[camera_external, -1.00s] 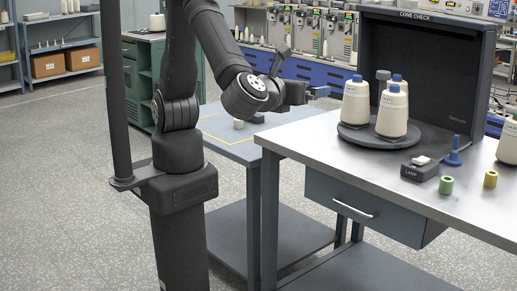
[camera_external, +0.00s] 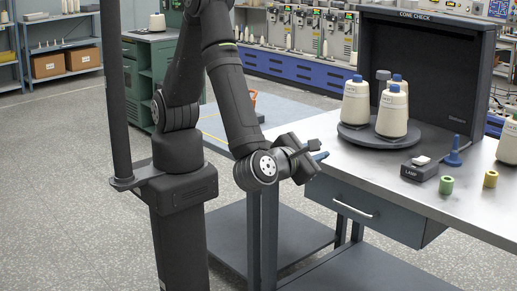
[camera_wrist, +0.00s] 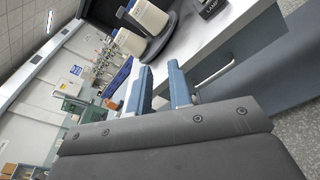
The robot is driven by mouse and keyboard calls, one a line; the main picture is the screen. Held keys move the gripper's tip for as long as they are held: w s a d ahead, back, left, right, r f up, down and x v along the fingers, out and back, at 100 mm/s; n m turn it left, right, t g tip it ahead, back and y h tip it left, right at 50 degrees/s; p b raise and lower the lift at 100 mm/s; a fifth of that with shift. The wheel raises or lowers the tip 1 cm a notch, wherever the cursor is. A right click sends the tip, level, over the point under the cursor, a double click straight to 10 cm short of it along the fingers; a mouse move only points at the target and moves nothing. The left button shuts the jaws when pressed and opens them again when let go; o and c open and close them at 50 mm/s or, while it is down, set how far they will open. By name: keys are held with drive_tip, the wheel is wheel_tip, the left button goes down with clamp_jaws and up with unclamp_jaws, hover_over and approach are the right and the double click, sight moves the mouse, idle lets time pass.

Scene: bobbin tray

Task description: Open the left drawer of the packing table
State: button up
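The packing table (camera_external: 300,135) has a grey drawer (camera_external: 395,222) under its top, with a pale bar handle (camera_external: 355,209). The drawer appears shut. My gripper (camera_external: 322,156) is near the table's left front corner, above and left of the handle and apart from it. In the wrist view my gripper (camera_wrist: 160,86) has two blue fingers with an empty gap between them. The handle (camera_wrist: 218,73) shows there to the right of the fingers, on the drawer front.
Yarn cones (camera_external: 392,112) stand on a dark round turntable (camera_external: 350,138). A lamp switch box (camera_external: 419,170), a blue peg (camera_external: 453,152), a green bobbin (camera_external: 446,185) and a yellow bobbin (camera_external: 490,178) are on the tabletop. The floor before the drawer is clear.

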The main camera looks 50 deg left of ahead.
wheel_tip(320, 180, down, 13)
drive_tip(key=w+a+m+h, duration=0.1)
drive_tip(key=w+m, duration=0.1)
drive_tip(key=m, duration=0.5)
drive_tip(key=m+g, duration=0.1)
drive_tip(key=m, duration=0.4)
approach(349, 209)
drive_tip(key=shift+h, duration=0.4)
drive_tip(key=w, duration=0.3)
drive_tip(key=w+f, duration=0.1)
drive_tip(key=w, duration=0.6)
drive_tip(key=shift+w+a+f, duration=0.25)
drive_tip(key=shift+a+f, duration=0.05)
drive_tip(key=shift+f, duration=0.05)
drive_tip(key=shift+c, duration=0.2)
clamp_jaws()
